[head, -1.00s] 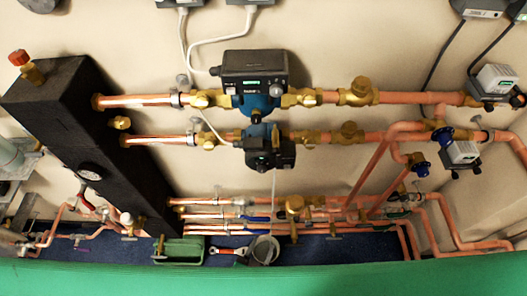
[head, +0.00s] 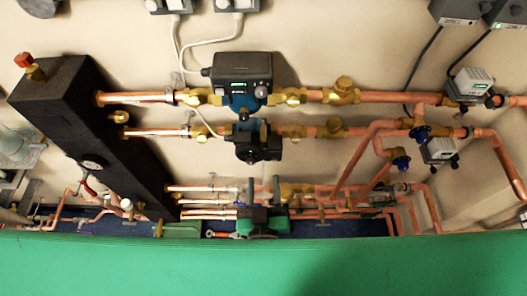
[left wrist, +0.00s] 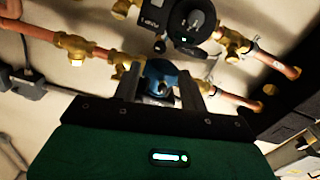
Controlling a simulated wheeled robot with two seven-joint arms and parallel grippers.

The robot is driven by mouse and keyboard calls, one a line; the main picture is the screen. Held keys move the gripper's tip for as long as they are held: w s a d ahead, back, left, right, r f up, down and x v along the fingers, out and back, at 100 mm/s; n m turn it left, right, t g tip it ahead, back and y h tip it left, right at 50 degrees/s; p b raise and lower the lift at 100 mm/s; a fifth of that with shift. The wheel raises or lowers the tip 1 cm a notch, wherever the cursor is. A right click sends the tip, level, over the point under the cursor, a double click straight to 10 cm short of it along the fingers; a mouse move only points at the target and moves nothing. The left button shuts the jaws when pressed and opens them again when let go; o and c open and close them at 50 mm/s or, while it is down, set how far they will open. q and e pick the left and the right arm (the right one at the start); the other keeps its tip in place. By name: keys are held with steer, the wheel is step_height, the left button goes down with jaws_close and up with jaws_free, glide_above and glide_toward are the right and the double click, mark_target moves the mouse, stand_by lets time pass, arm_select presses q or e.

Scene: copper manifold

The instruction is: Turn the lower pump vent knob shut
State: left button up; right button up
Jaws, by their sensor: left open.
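The lower pump (head: 257,145) has a dark head and sits on the second copper pipe, below the upper pump (head: 242,75). A small dark knob-like part (head: 243,117) shows at its top; I cannot be sure it is the vent knob. My left gripper (head: 263,181) is open below the lower pump, fingers pointing up, apparently empty. In the left wrist view, the fingers (left wrist: 161,76) stand apart in front of a blue pump body (left wrist: 160,73). A round dark pump head (left wrist: 190,24) shows above them. My right gripper is not in view.
A black insulated block (head: 95,140) stands left of the pumps. Brass valves (head: 341,91) and copper pipes cross the wall. Lower pipes (head: 205,200) run behind my gripper. A green surface (head: 150,265) spans the front. A red-handled wrench (head: 222,234) lies beyond it.

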mark_target(263, 149)
arm_select(q)
steer(key=w+p, duration=0.1)
steer(key=w, duration=0.6)
steer(key=shift+w+p, duration=0.1)
steer(key=shift+p, duration=0.25)
steer(key=shift+w, duration=0.65)
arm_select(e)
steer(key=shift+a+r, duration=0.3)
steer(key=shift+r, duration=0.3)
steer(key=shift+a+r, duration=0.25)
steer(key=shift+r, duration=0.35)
arm_select(q)
steer(key=shift+c, duration=0.4)
jaws_close()
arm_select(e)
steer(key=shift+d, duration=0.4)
